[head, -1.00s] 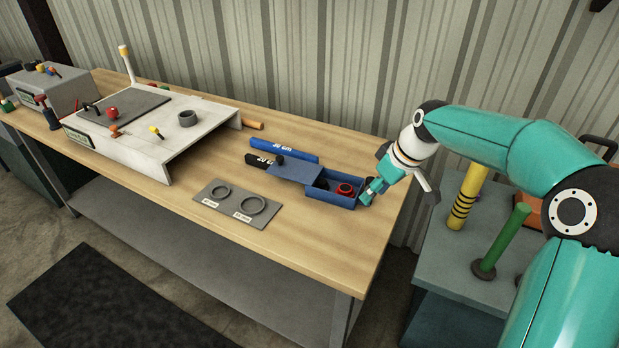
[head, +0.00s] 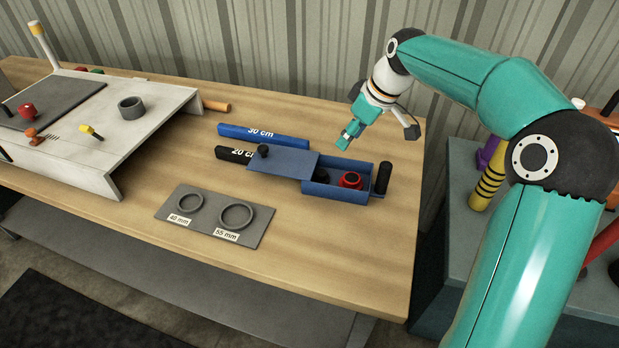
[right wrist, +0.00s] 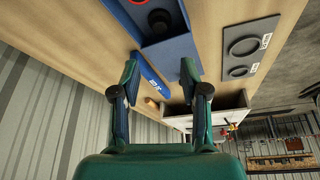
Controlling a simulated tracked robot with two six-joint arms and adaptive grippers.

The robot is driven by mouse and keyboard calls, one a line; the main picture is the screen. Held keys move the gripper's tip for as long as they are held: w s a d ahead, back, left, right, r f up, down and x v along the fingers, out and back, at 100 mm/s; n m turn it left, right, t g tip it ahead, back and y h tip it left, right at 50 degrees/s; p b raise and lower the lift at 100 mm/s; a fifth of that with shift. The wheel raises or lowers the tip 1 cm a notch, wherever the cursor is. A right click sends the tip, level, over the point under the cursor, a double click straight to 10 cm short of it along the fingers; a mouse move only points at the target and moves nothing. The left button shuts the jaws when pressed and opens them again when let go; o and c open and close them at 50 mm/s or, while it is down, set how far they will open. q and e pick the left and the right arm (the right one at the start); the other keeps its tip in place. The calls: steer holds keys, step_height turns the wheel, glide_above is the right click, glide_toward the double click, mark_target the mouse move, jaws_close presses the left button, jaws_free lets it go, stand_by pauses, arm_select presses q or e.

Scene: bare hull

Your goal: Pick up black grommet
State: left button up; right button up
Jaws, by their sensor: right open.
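The black grommet (head: 321,175) is a small dark round piece inside the open blue box (head: 335,205), left of a red ring-shaped piece (head: 350,180). The box's sliding lid partly overhangs it. In the right wrist view the black grommet (right wrist: 160,20) shows in the box at the top. My right gripper (head: 347,142) hangs behind and above the box, tilted down, with nothing between its fingers. In the right wrist view the gripper's fingers (right wrist: 160,78) are spread apart. My left gripper is out of view.
The blue lid (head: 285,162) with a black knob covers the box's left part. A black cylinder (head: 383,178) stands at its right end. Blue (head: 262,135) and black bars lie behind. A grey ring gauge plate (head: 214,218) lies in front. The bench's front right is clear.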

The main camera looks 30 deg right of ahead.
steer(key=p, duration=0.1)
glide_above(321, 173)
steer(key=s, duration=0.2)
steer(key=f, duration=0.6)
steer(key=d+f, duration=0.1)
steer(key=f, duration=0.3)
steer(key=shift+s+f, duration=0.1)
steer(key=shift+s, duration=0.1)
steer(key=p+x, duration=0.1)
steer(key=x, duration=0.3)
steer(key=shift+w+p, duration=0.25)
steer(key=shift+p, duration=0.1)
steer(key=shift+w+f, duration=0.2)
steer(key=shift+f, duration=0.4)
steer(key=shift+a, duration=0.1)
steer(key=c, duration=0.7)
